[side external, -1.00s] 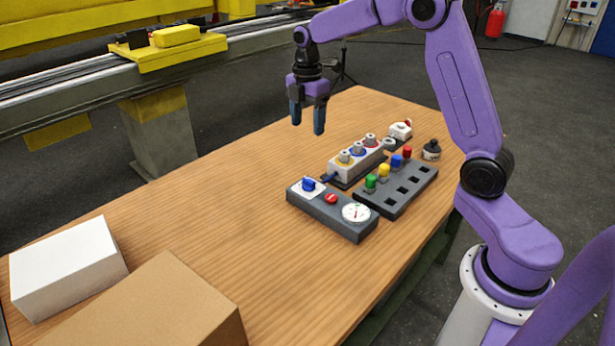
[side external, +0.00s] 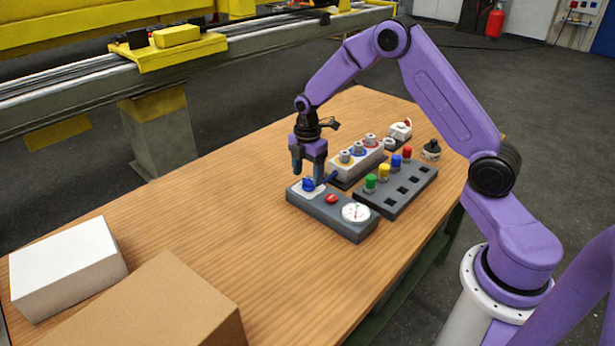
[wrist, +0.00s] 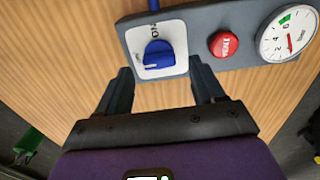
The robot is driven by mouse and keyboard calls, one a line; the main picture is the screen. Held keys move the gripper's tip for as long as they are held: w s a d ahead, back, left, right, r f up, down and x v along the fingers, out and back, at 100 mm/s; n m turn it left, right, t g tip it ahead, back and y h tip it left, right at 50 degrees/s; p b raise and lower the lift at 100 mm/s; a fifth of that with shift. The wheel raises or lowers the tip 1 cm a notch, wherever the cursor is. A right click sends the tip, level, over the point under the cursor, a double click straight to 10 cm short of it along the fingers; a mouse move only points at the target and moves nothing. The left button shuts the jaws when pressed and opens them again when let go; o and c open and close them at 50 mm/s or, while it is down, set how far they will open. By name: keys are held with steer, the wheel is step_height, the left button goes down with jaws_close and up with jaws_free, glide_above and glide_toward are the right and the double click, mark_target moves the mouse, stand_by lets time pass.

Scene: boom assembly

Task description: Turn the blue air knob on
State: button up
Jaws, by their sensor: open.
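The blue air knob (side external: 308,185) sits on a white square plate at the left end of a grey control box (side external: 335,222). In the wrist view the blue knob (wrist: 158,54) lies ahead of and between my fingertips, with the word ON beside it on the plate. My gripper (side external: 307,179) points down just above the knob, open and empty. In the wrist view my gripper (wrist: 160,80) has one dark finger on either side of the knob; I cannot tell whether either touches it.
The box also carries a red button (wrist: 223,43) and a round gauge (wrist: 287,33) whose needle is near zero. Behind it stand a grey rack (side external: 395,195) with coloured plugs and a white block (side external: 355,158) with several ringed fittings. White (side external: 68,268) and brown boxes lie at front left.

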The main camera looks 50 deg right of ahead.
steer(key=shift+f, duration=0.9)
steer(key=c, duration=1.1)
steer(key=shift+o, duration=0.2)
